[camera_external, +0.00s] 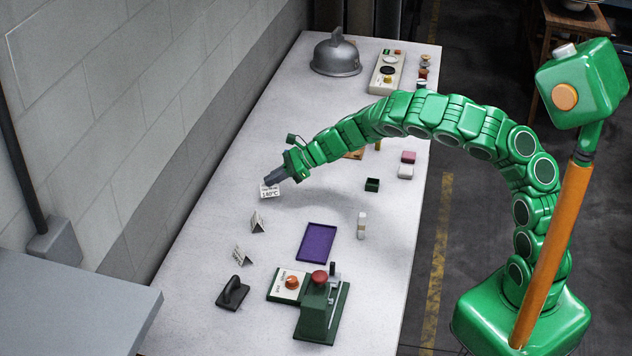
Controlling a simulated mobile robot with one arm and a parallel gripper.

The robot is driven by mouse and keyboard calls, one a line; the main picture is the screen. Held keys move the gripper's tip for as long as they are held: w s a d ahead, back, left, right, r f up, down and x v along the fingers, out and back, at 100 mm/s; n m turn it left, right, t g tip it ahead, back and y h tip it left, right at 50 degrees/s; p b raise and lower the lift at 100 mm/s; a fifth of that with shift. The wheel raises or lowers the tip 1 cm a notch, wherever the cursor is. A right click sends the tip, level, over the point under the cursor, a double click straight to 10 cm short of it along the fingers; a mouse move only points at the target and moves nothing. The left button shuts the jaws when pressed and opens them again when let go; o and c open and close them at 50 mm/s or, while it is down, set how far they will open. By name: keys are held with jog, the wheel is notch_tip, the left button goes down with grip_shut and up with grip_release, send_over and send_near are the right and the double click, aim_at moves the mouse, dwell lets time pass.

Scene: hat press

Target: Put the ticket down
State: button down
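The ticket (270,192) is a small white card with dark print that reads like 180°C. It is at the tips of my gripper (272,181), near the left edge of the pale table (330,265). The dark fingers come down from the upper right and appear shut on the card's upper part. The card is roughly upright, its printed face toward the camera. I cannot tell whether its lower edge touches the table.
Two folded cards (257,222) (242,255) stand nearer the camera. A grey dome (336,55) and a control panel (387,72) stand at the back.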

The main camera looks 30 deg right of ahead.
aim_at(273, 188)
jog(key=shift+w+a+f, duration=0.15)
jog(key=shift+f, duration=1.7)
jog(key=c, duration=1.2)
grip_release()
jog(key=shift+v, duration=6.05)
